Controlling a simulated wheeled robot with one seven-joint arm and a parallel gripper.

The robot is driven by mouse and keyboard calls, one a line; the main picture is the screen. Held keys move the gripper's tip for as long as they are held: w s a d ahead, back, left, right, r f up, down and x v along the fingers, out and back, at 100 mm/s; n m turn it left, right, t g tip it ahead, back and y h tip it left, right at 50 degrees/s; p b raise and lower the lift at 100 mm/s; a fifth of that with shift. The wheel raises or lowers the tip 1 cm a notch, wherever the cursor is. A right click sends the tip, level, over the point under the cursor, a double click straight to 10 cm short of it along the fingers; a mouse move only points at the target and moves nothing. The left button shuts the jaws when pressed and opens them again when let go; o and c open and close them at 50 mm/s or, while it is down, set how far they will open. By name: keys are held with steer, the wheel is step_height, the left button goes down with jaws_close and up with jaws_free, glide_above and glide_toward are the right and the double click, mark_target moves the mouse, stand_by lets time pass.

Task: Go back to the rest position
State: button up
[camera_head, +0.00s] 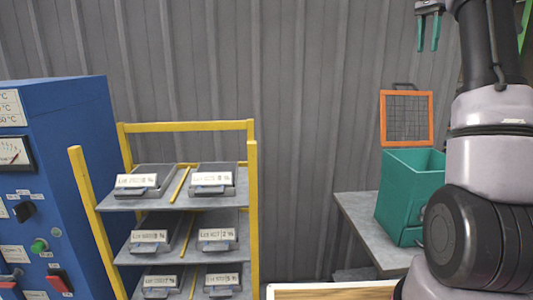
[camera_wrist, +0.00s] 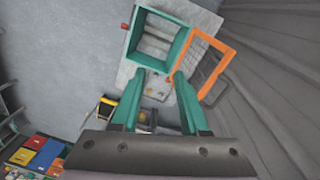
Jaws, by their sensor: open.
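My gripper (camera_head: 428,33) is at the top right of the head view, raised well above the other things, with its two green fingers pointing down. In the wrist view my gripper (camera_wrist: 157,75) has its fingers apart with nothing between them. My arm runs down the right side of the head view. No particular rest marker shows.
A teal box (camera_head: 408,195) with a raised orange-framed mesh lid (camera_head: 406,146) stands on a grey table (camera_head: 355,220). A yellow rack (camera_head: 185,127) holds several labelled trays. A blue cabinet (camera_head: 70,150) stands left. The ribbed wall (camera_head: 300,100) is behind.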

steer(key=s+a+f+n+t+y, duration=0.15)
steer(key=s+a+n+t, duration=0.35)
steer(key=s+a, duration=0.95)
steer(key=s+a+f+n+t, duration=0.1)
steer(key=s+a+f+n, duration=0.1)
steer(key=s+a+f, duration=0.2)
steer(key=s+a+f+n+t, duration=0.1)
steer(key=s+a+f+n, duration=0.1)
steer(key=s+a+f, duration=0.3)
steer(key=s+f+y, duration=0.1)
steer(key=s+f, duration=0.2)
steer(key=s, duration=0.2)
steer(key=shift+a+n+t, duration=0.25)
steer(key=shift+n+t, duration=0.05)
steer(key=shift+t, duration=0.1)
